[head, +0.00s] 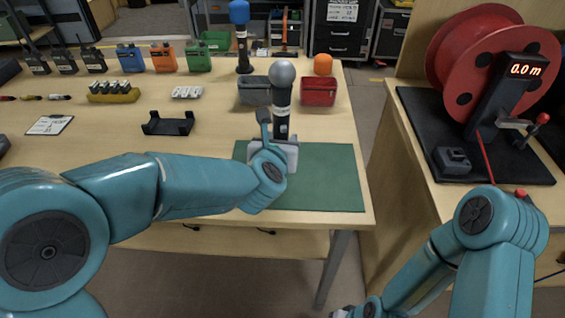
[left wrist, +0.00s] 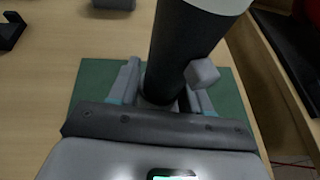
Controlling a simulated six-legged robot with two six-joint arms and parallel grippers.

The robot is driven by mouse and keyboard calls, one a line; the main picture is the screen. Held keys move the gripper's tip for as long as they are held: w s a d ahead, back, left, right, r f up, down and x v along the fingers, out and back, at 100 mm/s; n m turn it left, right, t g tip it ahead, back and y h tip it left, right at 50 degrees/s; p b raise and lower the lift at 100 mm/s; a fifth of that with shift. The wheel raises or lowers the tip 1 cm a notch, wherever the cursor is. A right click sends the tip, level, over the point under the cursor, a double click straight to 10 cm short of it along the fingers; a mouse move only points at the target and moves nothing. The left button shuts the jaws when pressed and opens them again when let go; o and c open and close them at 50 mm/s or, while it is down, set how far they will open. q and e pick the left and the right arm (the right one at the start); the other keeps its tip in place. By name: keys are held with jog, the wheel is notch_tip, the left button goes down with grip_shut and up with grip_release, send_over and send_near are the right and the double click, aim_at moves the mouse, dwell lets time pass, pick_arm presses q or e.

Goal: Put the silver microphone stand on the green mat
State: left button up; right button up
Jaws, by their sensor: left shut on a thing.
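The silver microphone stand (head: 282,88) has a grey ball head and a dark shaft, and stands upright in my left gripper (head: 282,143). The gripper is shut on its lower part, over the far part of the green mat (head: 325,180). In the left wrist view the dark shaft (left wrist: 178,55) rises between the fingers (left wrist: 160,95), with the green mat (left wrist: 92,88) below. The base is hidden by the gripper, so I cannot tell whether it touches the mat. My right gripper is out of view; only its arm shows at the lower right.
Close behind are a grey bin (head: 254,91) and a red bin (head: 318,92). A blue-topped microphone (head: 241,35) stands farther back. A black holder (head: 168,124) lies to the left. A red cable reel (head: 480,60) stands on the right bench. The mat's near right part is clear.

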pick_arm(q)
notch_tip(320, 180, down, 5)
jog(key=shift+d+r+b, duration=0.1)
jog(key=shift+b, duration=0.45)
jog(key=o, duration=1.1)
jog(key=shift+o, duration=0.2)
